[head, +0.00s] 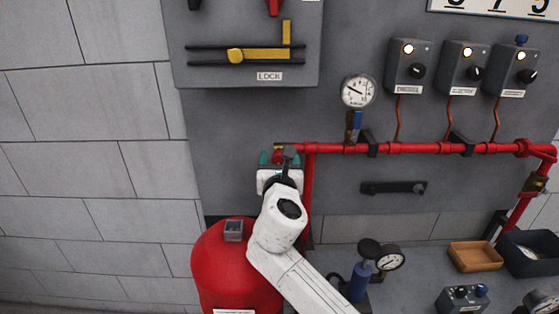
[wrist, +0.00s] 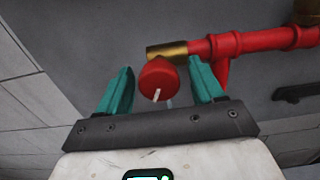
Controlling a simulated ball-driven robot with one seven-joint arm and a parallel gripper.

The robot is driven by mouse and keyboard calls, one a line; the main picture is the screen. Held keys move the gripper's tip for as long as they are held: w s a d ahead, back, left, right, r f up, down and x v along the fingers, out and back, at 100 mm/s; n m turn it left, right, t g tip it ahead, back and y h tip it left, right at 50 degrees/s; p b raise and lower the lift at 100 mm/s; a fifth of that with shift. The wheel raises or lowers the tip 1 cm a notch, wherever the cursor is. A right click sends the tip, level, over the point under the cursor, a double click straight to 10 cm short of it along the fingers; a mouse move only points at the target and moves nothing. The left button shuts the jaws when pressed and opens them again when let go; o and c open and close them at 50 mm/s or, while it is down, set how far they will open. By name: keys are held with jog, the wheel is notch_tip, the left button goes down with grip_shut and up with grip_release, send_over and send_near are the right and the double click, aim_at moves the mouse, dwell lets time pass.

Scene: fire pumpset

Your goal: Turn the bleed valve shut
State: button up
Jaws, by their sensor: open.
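The bleed valve appears in the wrist view as a round red knob (wrist: 159,76) with a white line on its face. It sits at a brass fitting (wrist: 167,50) on the left end of the red pipe (wrist: 240,43). My gripper (wrist: 160,70) is open, with one teal finger on each side of the knob and visible gaps to both. I cannot tell how deep the fingers reach around it.
A red tank (head: 220,272) stands below my gripper. A pressure gauge (head: 358,91) with a blue-handled valve (head: 356,122) sits on the pipe to the right. A lock panel (head: 250,65) hangs above. Switch boxes (head: 408,65) are at upper right. A blue pump (head: 360,282) stands lower right.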

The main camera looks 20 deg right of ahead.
jog(key=shift+c, duration=0.5)
jog(key=c, duration=0.9)
jog(key=shift+c, duration=0.2)
